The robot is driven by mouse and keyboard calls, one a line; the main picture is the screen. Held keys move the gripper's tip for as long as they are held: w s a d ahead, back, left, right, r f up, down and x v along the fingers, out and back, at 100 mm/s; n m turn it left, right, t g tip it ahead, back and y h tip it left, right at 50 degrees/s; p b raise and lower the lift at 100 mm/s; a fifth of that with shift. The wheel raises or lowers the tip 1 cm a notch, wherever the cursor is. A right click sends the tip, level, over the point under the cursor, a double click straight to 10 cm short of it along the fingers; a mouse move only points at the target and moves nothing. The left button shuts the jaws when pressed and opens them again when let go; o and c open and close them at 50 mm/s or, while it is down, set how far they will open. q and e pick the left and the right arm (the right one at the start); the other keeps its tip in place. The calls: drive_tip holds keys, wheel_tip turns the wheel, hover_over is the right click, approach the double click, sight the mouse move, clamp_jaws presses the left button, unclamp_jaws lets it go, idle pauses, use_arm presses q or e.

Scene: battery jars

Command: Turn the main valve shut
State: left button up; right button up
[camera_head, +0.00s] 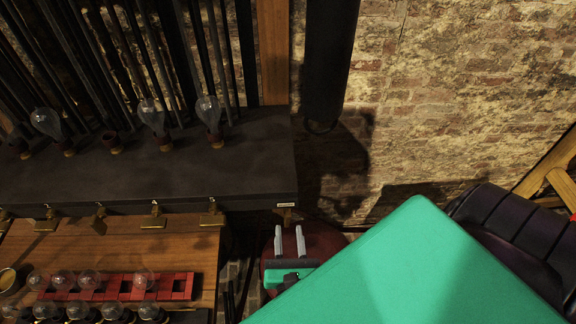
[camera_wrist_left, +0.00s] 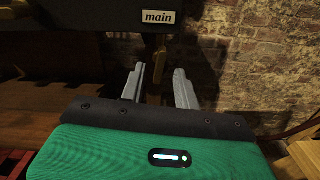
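A small white plate reading "main" (camera_wrist_left: 158,17) is on the front edge of the dark bench in the left wrist view. Below it hangs a brass-coloured valve part (camera_wrist_left: 159,52), dim and partly hidden by my left gripper (camera_wrist_left: 160,82). The gripper's two grey fingers are apart and point up toward the valve, one to either side of it in this view. Whether they touch it I cannot tell. In the head view my left gripper (camera_head: 289,240) is below the plate (camera_head: 285,205), fingers apart. My right gripper is not in view.
The dark bench (camera_head: 190,165) carries glass bulbs and has several brass valves (camera_head: 153,217) along its front. A wooden table (camera_head: 150,250) with a red rack (camera_head: 112,289) and glass bulbs stands at the left. A brick wall (camera_head: 470,100) is behind.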

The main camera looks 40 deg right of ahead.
sight(288, 221)
use_arm(q)
drive_tip(key=shift+p+x, duration=0.3)
drive_tip(key=shift+x, duration=1.55)
clamp_jaws()
